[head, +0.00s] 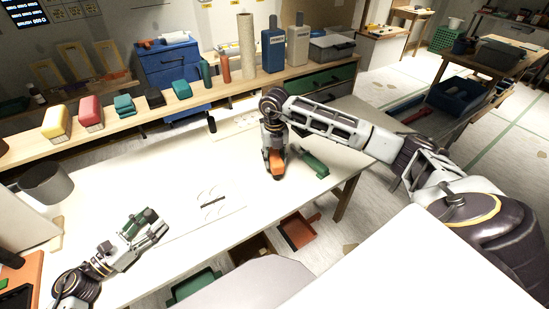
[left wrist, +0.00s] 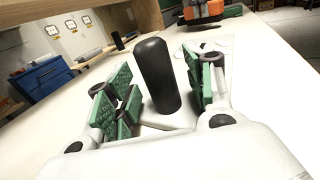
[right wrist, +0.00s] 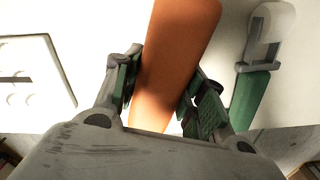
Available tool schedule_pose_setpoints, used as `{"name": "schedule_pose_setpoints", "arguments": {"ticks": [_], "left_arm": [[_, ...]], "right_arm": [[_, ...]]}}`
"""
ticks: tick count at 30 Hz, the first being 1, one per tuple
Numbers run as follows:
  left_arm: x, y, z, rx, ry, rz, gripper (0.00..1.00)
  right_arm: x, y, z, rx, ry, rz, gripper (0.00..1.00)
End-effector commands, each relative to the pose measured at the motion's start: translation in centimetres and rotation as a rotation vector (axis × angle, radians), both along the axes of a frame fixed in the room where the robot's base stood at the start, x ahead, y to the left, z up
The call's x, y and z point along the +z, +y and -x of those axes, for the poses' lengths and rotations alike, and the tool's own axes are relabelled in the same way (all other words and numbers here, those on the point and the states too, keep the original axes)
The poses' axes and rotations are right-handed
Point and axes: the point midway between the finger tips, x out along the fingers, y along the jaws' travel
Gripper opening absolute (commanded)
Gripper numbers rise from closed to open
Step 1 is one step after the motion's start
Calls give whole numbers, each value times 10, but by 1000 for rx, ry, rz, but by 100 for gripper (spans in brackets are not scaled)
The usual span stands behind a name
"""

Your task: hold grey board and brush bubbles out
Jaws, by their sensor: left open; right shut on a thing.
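An upright black handle (left wrist: 157,75) stands on a pale grey board (left wrist: 180,122) in the left wrist view. My left gripper (left wrist: 160,95) is open around the handle, with a green-padded finger on each side and visible gaps. It also shows low on the left in the head view (head: 150,228). My right gripper (right wrist: 162,95) is shut on an orange brush handle (right wrist: 175,60), held down near the white table top. The brush also shows in the head view (head: 277,163); its bristles are hidden. Small rounded bumps (head: 207,193), apparently bubbles, lie between the grippers.
A green-handled tool (head: 315,164) lies just right of the brush. A small black cylinder (head: 212,125) stands near the table's back edge. A shelf behind holds sponges (head: 56,124), bottles (head: 272,50) and a roll (head: 247,42).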

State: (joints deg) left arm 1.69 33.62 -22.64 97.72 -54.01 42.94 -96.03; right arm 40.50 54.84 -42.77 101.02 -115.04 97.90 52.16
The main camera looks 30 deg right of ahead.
Motion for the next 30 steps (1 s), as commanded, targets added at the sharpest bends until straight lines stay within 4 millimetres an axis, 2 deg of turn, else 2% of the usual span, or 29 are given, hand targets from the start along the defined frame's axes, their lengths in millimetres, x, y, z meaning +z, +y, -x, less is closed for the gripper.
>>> {"name": "schedule_pose_setpoints", "arguments": {"ticks": [9, 30], "left_arm": [[1, 7, 3, -1, -1, 0, 53], [0, 5, 2, -1, -1, 1, 53]], "right_arm": [[-2, 0, 0, 0, -1, -1, 22], [-3, 0, 0, 0, -1, -1, 22]]}}
